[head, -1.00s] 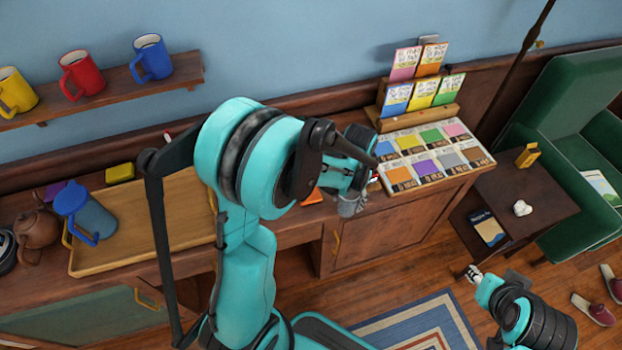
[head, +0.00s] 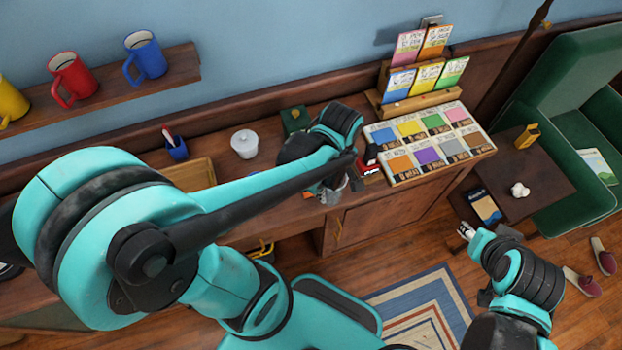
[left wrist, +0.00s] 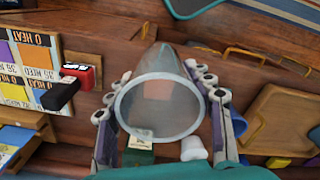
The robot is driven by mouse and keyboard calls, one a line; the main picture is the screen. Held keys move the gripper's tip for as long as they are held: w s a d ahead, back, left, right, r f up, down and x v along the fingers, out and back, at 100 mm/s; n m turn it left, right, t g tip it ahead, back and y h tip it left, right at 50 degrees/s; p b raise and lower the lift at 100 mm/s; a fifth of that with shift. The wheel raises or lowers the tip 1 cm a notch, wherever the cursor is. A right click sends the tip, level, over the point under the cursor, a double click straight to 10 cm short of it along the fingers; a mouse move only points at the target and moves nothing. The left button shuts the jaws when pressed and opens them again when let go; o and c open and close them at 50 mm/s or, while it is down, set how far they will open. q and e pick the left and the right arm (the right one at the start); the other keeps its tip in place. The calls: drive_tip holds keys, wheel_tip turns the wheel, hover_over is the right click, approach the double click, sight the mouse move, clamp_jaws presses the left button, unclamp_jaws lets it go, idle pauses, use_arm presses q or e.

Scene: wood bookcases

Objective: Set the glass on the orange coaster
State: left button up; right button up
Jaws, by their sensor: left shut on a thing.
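My left gripper (head: 335,183) is shut on a clear glass (head: 332,196) over the front part of the wooden counter. In the left wrist view the glass (left wrist: 160,108) sits between the two fingers, its open rim towards the camera. An orange patch, apparently the orange coaster (left wrist: 185,95), shows through the glass wall; I cannot tell whether the glass touches it. My left arm hides most of this spot in the head view. My right gripper (head: 466,231) is at the lower right, away from the counter; its finger opening is too small to tell.
A white lidded jar (head: 244,144), a green box (head: 294,120) and a blue pen cup (head: 176,149) stand behind. The colour-card board (head: 483,157) lies right, a wooden tray (head: 190,172) left.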

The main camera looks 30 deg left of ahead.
use_arm(q)
drive_tip(key=shift+w+a+f+b, duration=0.9)
drive_tip(key=shift+a+f, duration=0.65)
drive_tip(key=shift+f, duration=0.25)
drive_tip(key=shift+w+a+f+b, duration=0.85)
drive_tip(key=shift+w+a+f, duration=0.15)
drive_tip(key=shift+a+f, duration=0.65)
drive_tip(key=shift+w+a+f+b, duration=0.9)
drive_tip(key=shift+a+f, duration=0.55)
drive_tip(key=shift+f, duration=0.45)
drive_tip(key=o, duration=1.3)
drive_tip(key=shift+f, duration=0.1)
